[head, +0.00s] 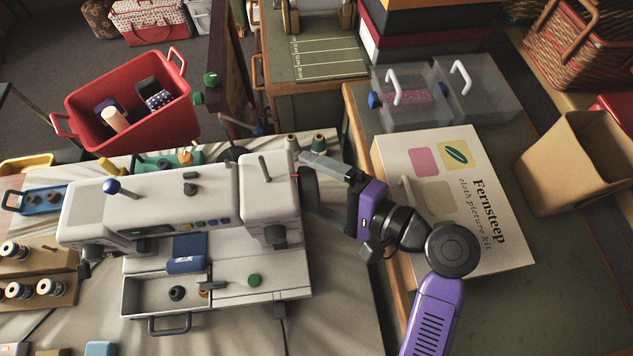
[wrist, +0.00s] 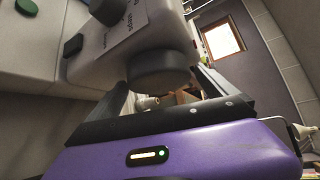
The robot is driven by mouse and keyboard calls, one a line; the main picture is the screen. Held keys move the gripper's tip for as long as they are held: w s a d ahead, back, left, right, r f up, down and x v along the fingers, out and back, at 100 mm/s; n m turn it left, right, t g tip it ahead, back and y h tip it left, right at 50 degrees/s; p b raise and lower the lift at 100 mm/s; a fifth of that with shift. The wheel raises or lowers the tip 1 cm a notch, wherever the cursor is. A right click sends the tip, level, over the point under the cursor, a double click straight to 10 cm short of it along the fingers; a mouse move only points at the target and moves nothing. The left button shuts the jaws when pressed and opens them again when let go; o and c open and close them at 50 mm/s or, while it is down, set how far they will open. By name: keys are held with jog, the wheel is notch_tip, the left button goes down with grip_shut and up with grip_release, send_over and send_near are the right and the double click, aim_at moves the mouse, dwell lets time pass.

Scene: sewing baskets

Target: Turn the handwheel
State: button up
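The white sewing machine (head: 160,210) stands on the table at the left of the head view. Its handwheel (head: 308,188) is a dark disc on the machine's right end, partly hidden by my gripper in the head view. My gripper (head: 322,188) reaches in from the right, with its fingers spread at the wheel. In the wrist view the handwheel (wrist: 160,72) shows as a dark grey round knob at the tips of my gripper (wrist: 162,92). One finger is on each side of it, with a visible gap on the left. Contact at the right finger is unclear.
A white Fernsteep kit box (head: 485,215) lies under my forearm on the green table. Thread spools (head: 319,143) stand just behind the wheel. A clear plastic case (head: 440,95) and a brown open box (head: 575,160) are farther right. A red basket (head: 130,105) stands behind the machine.

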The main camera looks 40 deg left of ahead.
jog(key=shift+r, duration=0.15)
notch_tip(320, 180, up, 20)
dwell(0.7)
